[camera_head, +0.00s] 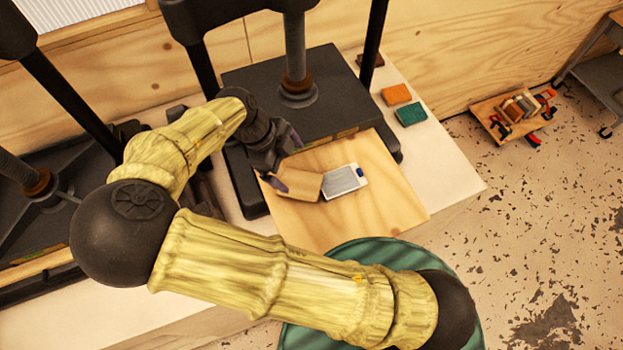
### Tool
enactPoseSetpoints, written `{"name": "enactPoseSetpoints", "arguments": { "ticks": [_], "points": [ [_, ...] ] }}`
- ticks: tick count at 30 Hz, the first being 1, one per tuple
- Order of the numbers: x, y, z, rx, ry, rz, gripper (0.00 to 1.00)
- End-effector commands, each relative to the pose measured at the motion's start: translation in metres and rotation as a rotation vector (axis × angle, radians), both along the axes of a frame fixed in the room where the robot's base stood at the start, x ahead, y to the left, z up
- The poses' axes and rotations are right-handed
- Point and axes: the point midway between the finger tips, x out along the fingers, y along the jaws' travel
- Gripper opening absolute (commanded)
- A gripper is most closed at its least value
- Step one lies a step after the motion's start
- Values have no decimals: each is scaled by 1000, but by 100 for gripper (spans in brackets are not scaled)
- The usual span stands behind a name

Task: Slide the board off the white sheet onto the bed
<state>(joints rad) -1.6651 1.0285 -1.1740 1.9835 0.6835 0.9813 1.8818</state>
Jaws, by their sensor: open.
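A small brown board (300,182) lies at a tilt on a large pale plywood panel (389,202) in front of a black press. A small white and grey sheet-like rectangle (343,181) with a blue corner lies against its right side; I cannot tell whether they overlap. My gripper (286,164) is open at the board's left end, with one dark fingertip near its upper edge and the other near its lower left corner. I cannot tell whether the fingers touch it. The press's dark flat bed (345,119) is behind the panel. I cannot tell for certain which surface is the bed named in the task.
Press columns (295,50) rise behind my gripper. An orange block (396,95) and a green block (411,114) lie on the pale bench (447,165) at right. A wooden tray (510,118) of tools stands on the floor. A green round stool (330,250) is in front.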

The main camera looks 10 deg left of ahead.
Motion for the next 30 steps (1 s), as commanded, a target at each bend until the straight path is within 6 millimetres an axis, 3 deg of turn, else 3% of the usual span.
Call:
{"name": "enactPoseSetpoints", "arguments": {
  "ticks": [18,30],
  "points": [
    [6,-39,-88,-3,1,-2,96],
    [7,-43,-101,0,0,0,96]
  ]
}}
